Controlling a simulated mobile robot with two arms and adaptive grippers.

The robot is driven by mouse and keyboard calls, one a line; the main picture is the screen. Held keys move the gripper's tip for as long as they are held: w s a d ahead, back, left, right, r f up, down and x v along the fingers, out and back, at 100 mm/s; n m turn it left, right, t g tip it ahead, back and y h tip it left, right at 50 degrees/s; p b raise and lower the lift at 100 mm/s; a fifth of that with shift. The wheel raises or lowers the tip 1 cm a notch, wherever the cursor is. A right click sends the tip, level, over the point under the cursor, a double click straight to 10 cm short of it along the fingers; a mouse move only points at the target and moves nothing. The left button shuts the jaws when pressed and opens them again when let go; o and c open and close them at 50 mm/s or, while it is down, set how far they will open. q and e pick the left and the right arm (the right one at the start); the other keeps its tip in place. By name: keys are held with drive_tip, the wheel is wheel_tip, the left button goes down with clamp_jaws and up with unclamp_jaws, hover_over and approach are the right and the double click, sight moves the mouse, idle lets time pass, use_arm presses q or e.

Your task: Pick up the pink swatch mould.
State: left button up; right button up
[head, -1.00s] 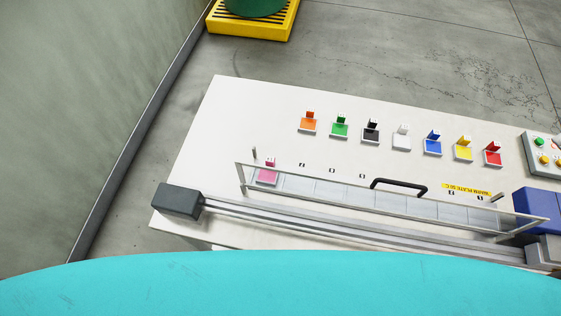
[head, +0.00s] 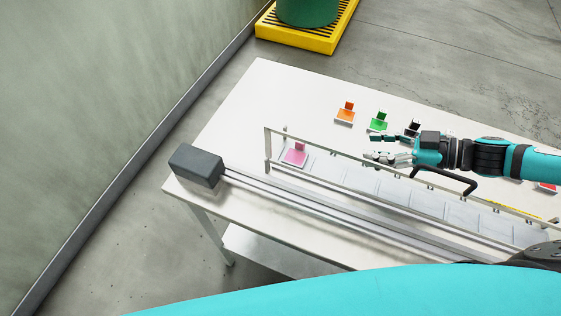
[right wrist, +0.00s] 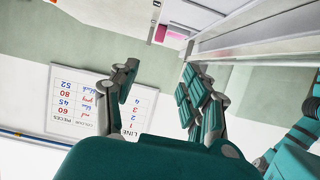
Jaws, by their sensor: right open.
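The pink swatch mould (head: 295,157) sits at the left end of the row of pale plates, behind the clear guard rail on the white table. A pink patch at the top of the right wrist view (right wrist: 177,37) appears to be part of it. My right gripper (head: 374,148) reaches in from the right above the table, its fingers pointing left. It is open and empty, to the right of the pink mould and apart from it. It also shows in the right wrist view (right wrist: 160,82), fingers spread. My left gripper is not in view.
Orange (head: 346,113), green (head: 378,122) and black (head: 414,127) moulds stand behind; my right arm hides others. The guard rail (head: 345,165) and its black handle (head: 470,184) run in front. A dark grey block (head: 196,166) ends the gantry rails. The table's back left is clear.

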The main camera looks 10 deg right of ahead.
drive_tip(key=p+x, duration=0.1)
drive_tip(key=x, duration=0.2)
drive_tip(key=p+x, duration=0.1)
drive_tip(key=x, duration=0.3)
drive_tip(key=shift+w+r, duration=0.15)
drive_tip(key=shift+r, duration=0.1)
drive_tip(key=p+x, duration=0.1)
drive_tip(key=x, duration=0.3)
drive_tip(key=shift+a+f, duration=0.1)
drive_tip(key=shift+f, duration=0.1)
drive_tip(key=shift+w+a+f, duration=0.25)
drive_tip(key=shift+a, duration=0.1)
drive_tip(key=shift+w+a+p, duration=0.2)
drive_tip(key=shift+a+p, duration=0.1)
drive_tip(key=shift+p, duration=0.2)
drive_tip(key=p+x, duration=0.1)
drive_tip(key=x, duration=0.2)
drive_tip(key=shift+w+a+f, duration=0.15)
drive_tip(key=shift+w+a, duration=0.05)
drive_tip(key=shift+a, duration=0.05)
drive_tip(key=shift+w+a+f, duration=0.15)
drive_tip(key=shift+w+a, duration=0.05)
drive_tip(key=shift+a, duration=0.05)
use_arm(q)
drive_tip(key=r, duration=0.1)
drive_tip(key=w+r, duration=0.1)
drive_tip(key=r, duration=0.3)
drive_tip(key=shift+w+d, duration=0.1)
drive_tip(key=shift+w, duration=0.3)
